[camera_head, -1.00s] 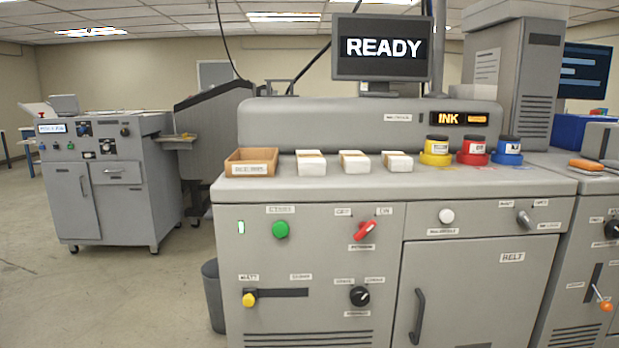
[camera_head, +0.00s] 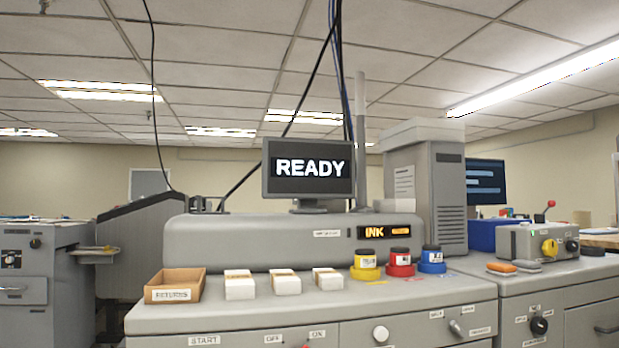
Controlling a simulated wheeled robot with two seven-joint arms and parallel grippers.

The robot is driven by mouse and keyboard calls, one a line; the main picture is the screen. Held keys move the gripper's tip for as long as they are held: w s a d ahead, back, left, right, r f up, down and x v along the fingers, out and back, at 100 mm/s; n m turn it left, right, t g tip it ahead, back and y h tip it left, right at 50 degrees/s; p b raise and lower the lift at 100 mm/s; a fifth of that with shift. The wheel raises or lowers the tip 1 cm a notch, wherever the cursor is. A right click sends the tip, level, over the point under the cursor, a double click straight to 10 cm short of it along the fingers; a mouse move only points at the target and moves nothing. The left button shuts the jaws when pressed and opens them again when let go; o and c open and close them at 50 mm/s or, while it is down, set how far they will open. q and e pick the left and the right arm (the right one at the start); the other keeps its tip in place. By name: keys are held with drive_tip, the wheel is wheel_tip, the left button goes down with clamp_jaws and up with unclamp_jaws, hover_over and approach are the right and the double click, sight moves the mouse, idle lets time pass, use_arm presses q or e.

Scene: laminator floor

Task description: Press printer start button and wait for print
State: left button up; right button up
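The printer (camera_head: 300,310) is a grey machine in the middle of the head view. The label START (camera_head: 204,340) shows on its front panel at the lower left; the button below it is cut off by the bottom edge. Its monitor (camera_head: 308,167) reads READY. The red switch (camera_head: 306,346) under the OFF and ON labels barely shows at the bottom edge. An orange INK display (camera_head: 387,232) is lit on the raised back housing. Neither of my grippers is in view.
On the printer's top stand a RETURNS tray (camera_head: 174,296), several white paper stacks (camera_head: 286,285), and yellow, red and blue ink jars (camera_head: 401,262). Another grey machine (camera_head: 40,280) stands at left. A small control box (camera_head: 540,242) sits on the right counter.

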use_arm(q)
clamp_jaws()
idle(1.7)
